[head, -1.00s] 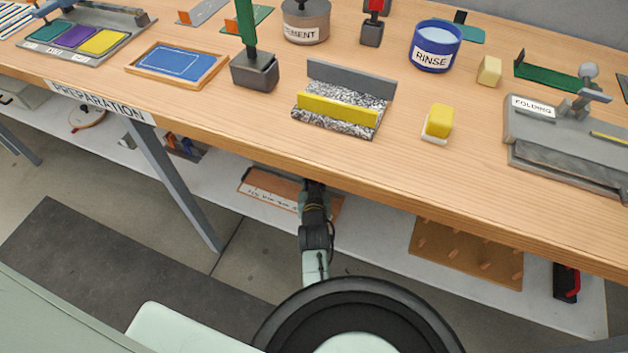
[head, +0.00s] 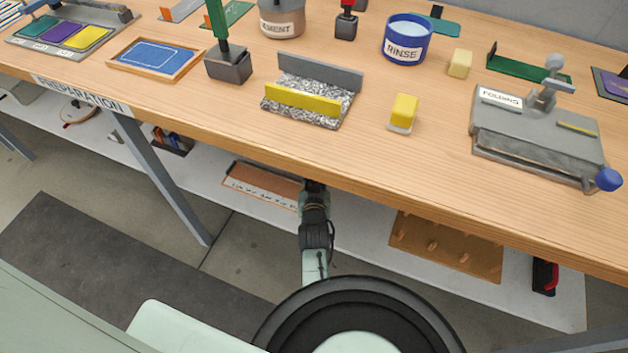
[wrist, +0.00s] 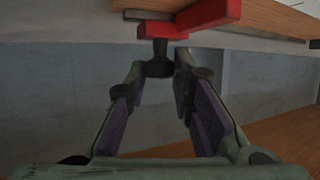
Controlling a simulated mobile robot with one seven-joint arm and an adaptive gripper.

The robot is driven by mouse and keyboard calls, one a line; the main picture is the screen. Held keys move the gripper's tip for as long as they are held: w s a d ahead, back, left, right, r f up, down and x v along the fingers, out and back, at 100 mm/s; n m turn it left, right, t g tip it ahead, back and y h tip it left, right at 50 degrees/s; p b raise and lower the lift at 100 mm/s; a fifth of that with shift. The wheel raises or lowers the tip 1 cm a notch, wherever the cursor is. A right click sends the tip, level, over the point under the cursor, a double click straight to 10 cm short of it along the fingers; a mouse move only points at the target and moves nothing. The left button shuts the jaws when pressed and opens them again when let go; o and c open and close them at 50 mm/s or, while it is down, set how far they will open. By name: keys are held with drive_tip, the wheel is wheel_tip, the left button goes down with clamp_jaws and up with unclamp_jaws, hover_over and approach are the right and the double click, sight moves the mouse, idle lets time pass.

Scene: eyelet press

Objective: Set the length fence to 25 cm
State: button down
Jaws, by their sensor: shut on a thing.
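My gripper (wrist: 158,68) is shut on a dark knob (wrist: 160,48) in the wrist view. The knob joins a red bar (wrist: 210,12), which looks like the fence; I cannot read its setting. In the head view a brown board with a white marked strip (head: 258,188) lies under the bench's front edge, left of my gripper (head: 314,186). The strip's marks are too small to read. My arm hides part of this area, and the red bar does not show in the head view.
The wooden bench top (head: 350,160) overhangs my gripper. A peg board (head: 446,246) lies on the white lower shelf (head: 370,235) to the right. On the bench stand a folding device (head: 535,135), a yellow block (head: 404,108) and a rinse pot (head: 407,36).

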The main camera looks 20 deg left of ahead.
drive_tip(key=c, duration=1.4)
unclamp_jaws()
drive_tip(key=shift+d, duration=0.3)
wheel_tip(320, 180, up, 10)
drive_tip(key=shift+r, duration=0.1)
